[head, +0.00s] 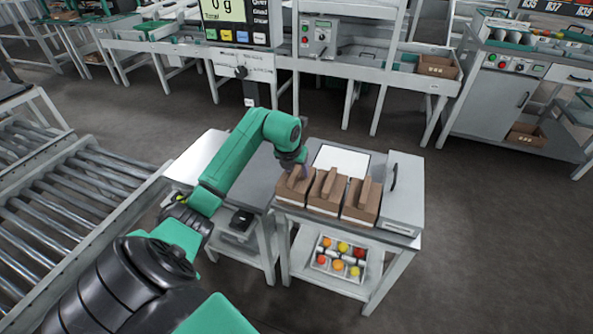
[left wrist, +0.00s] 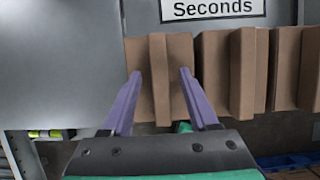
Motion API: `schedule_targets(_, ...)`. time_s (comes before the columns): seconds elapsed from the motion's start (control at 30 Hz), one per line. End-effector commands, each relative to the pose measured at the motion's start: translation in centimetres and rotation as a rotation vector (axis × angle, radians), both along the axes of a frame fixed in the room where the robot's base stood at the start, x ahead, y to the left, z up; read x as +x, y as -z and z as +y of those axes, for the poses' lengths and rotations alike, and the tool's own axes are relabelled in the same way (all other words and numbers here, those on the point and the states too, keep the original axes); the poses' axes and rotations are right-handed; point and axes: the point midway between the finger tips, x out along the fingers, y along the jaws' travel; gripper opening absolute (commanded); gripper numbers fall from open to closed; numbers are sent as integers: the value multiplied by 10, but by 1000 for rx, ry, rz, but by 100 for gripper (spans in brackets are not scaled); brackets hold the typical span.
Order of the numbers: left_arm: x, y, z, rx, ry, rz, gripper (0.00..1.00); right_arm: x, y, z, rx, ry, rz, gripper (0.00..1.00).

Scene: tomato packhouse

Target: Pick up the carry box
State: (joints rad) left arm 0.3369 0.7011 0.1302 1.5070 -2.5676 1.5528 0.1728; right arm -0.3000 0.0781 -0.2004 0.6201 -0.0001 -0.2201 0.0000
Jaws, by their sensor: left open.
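Three brown carry boxes with raised handles stand in a row on a small grey table (head: 405,195) in the head view. My left gripper (head: 298,170) is over the leftmost carry box (head: 293,192). In the left wrist view its two purple fingers (left wrist: 160,76) are open, one on each side of the handle of that carry box (left wrist: 182,60). I cannot tell whether they touch it. The middle carry box (head: 325,193) and the right carry box (head: 361,202) stand close beside it. My right gripper is not in view.
A sign reading "Seconds" (left wrist: 212,8) lies behind the boxes. A divided tray (head: 322,264) of red, orange and yellow tomatoes sits on the lower shelf. A roller conveyor (head: 60,200) is at the left. The floor right of the table is clear.

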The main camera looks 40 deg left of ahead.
Motion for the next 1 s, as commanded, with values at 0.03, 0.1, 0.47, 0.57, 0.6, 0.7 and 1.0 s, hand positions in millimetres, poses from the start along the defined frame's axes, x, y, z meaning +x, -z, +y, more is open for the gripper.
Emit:
schedule_targets(0.03,0,0,0,0,0,0,60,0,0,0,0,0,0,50)
schedule_targets(0.1,0,0,0,0,0,0,60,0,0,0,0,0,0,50)
schedule_targets(0.47,0,-1,0,0,0,-2,0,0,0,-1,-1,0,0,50)
schedule_targets(0.57,0,-1,0,0,0,-2,0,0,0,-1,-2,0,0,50)
schedule_targets(0.6,0,-1,0,0,0,-2,0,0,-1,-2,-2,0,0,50)
schedule_targets(0.7,1,-4,0,-1,0,-3,0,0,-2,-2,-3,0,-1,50)
schedule_targets(1.0,2,-56,1,4,0,-9,0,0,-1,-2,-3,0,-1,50)
